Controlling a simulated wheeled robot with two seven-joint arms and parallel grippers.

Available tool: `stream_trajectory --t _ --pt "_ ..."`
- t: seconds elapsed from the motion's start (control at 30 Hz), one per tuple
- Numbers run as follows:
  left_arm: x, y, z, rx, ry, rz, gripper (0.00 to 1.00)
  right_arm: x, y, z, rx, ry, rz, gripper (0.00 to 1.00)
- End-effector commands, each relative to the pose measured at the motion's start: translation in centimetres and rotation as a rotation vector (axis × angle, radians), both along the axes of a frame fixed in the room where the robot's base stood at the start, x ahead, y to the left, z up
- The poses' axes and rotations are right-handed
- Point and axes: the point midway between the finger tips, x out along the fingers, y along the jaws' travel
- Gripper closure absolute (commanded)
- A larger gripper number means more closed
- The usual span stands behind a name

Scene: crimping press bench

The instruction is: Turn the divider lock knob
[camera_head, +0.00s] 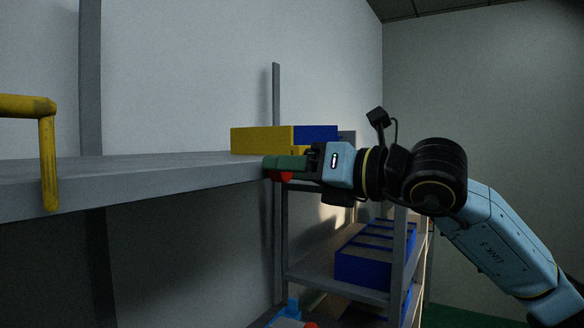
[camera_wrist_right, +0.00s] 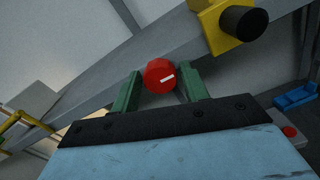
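The divider lock knob is a red knob with a white bar mark (camera_wrist_right: 159,77), at the front edge of a grey shelf (camera_wrist_right: 110,70). In the wrist view the white bar is tilted, its right end higher. In the head view only a small red part of the knob (camera_head: 284,177) shows below the green fingers. My right gripper (camera_head: 269,162) is at the shelf's edge. In the wrist view its green fingers (camera_wrist_right: 159,82) stand on either side of the knob, with narrow gaps; I see no clear contact. My left gripper is not in view.
A yellow block with a black cylinder (camera_wrist_right: 229,22) is close beyond the knob in the wrist view. A yellow and blue box (camera_head: 262,140) sits on the shelf behind my right gripper. A worn yellow bar (camera_head: 47,150) stands at left. Blue bins (camera_head: 362,268) fill the lower rack.

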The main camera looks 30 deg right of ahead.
Motion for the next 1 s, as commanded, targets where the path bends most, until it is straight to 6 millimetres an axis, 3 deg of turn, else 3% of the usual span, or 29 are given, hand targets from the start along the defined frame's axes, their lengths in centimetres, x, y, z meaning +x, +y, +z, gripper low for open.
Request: stream_trajectory --t 0.03,0.23,0.63,1.0 --pt "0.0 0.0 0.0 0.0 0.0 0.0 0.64 0.0 0.0 0.0 0.0 0.0 0.0 0.62" --pt "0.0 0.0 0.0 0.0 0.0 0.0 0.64 0.0 0.0 0.0 0.0 0.0 0.0 0.88" --pt "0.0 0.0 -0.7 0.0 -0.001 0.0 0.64 0.0 0.0 0.0 -0.065 -0.042 0.0 0.88" --pt "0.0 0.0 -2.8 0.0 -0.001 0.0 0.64 -0.1 0.1 -0.1 -0.32 -0.193 0.0 0.88"
